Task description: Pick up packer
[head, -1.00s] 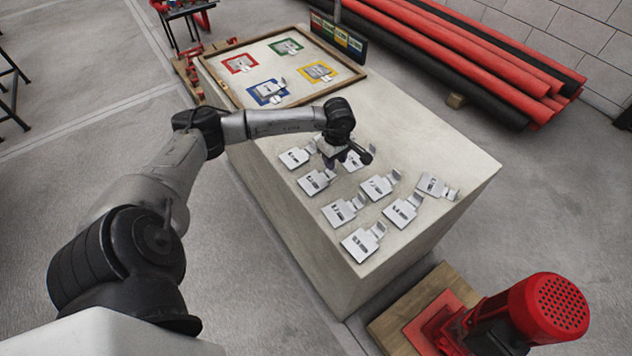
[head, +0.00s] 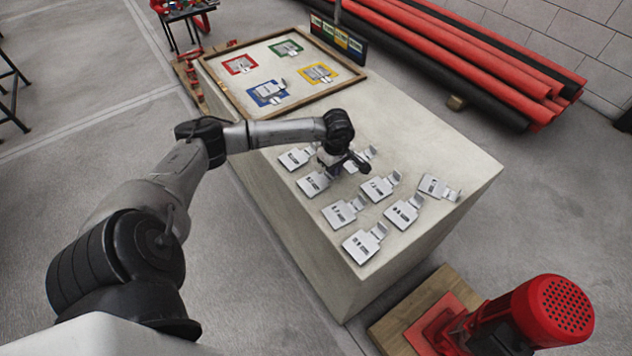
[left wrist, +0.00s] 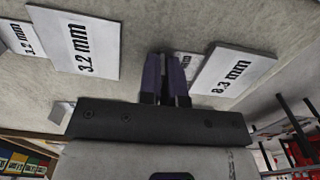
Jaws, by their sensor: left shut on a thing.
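Several light grey packers, flat plates with raised tabs, lie on the near part of the pale block in the head view, such as one at the front (head: 363,245). My left gripper (head: 338,166) is low among the back packers. In the left wrist view, the purple fingers (left wrist: 165,78) are shut on a packer (left wrist: 189,63), mostly hidden behind them. A packer marked 3.2 mm (left wrist: 84,45) lies left of the fingers and one marked 8.3 mm (left wrist: 233,70) lies right. My right gripper is out of view.
A wood-framed board (head: 232,105) with red, green, blue and yellow areas holding plates lies at the back of the block. A small coloured sign (head: 338,38) stands behind it. Red and black pipes (head: 480,62) lie behind. A red motor (head: 545,312) stands at front right.

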